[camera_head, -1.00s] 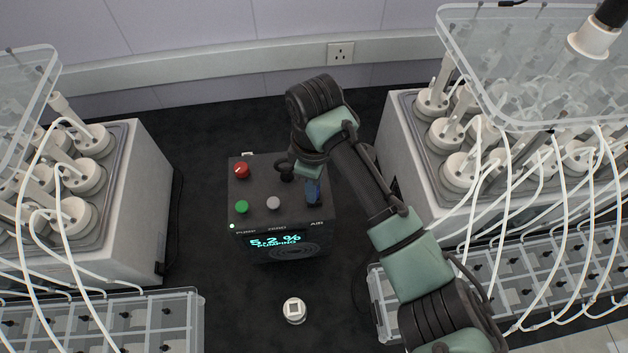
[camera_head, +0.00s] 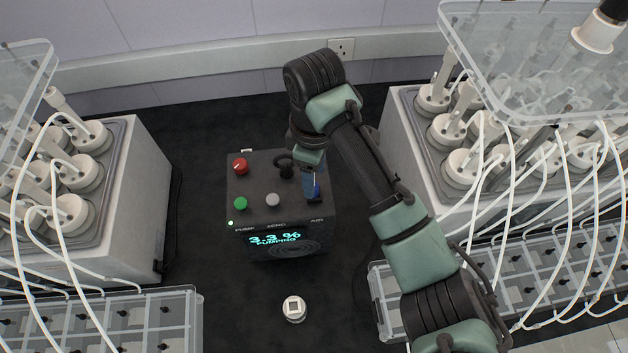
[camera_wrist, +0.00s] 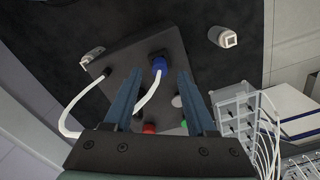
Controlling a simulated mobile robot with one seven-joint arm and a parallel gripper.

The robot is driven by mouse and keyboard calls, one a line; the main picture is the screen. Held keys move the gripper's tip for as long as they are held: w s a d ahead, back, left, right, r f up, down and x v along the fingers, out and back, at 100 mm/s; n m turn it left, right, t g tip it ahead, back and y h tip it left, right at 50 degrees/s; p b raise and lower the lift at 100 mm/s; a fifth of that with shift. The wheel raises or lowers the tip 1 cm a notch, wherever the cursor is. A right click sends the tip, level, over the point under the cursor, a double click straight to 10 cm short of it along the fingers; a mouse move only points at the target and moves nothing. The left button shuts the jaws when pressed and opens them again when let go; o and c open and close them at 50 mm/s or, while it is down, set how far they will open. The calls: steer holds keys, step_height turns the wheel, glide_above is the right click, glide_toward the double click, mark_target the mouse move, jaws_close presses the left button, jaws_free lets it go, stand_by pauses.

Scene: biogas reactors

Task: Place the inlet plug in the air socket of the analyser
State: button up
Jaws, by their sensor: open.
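The analyser (camera_head: 250,215) is a dark box with a red knob, green and grey buttons and a lit display reading 3.3 % and PUMPING. The blue inlet plug (camera_head: 314,192) stands at its front right, by the AIR label, and appears seated in the air socket, which it hides. In the wrist view the plug (camera_wrist: 159,64) sits on the analyser (camera_wrist: 130,62) with a white tube leading from it. My gripper (camera_wrist: 160,75) is open and empty, its two blue fingers apart on either side of the view, above the plug. In the head view my gripper (camera_head: 309,183) is just over the plug.
A small white cylinder with a square top (camera_head: 294,309) stands in front of the analyser. Grey reactor units (camera_head: 135,200) with white tubes flank it left and right (camera_head: 400,150). Clear racks (camera_head: 150,305) stand in front of them. Dark bench around the analyser is free.

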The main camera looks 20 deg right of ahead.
step_height(320, 180, up, 9)
steer(key=p, duration=0.1)
steer(key=w+a+r+t+y, duration=0.1)
steer(key=w+a+r+t, duration=0.4)
steer(key=w+a+r, duration=0.4)
steer(key=w+a+r+m+t+y, duration=0.1)
steer(key=a+r+t+y, duration=0.1)
steer(key=a+r+t, duration=0.6)
steer(key=w+a+r+t+y, duration=0.2)
steer(key=a+r+t, duration=0.15)
steer(key=r, duration=0.85)
steer(key=s+d+r+m+t+h, duration=0.2)
steer(key=s+d+r+m+t, duration=0.1)
steer(key=s+r, duration=0.5)
steer(key=s+d+r+m+t+h, duration=0.3)
steer(key=s+r+m+t, duration=0.2)
steer(key=s+r+t, duration=0.3)
step_height(320, 180, up, 3)
steer(key=shift+s, duration=0.65)
steer(key=shift+d, duration=0.1)
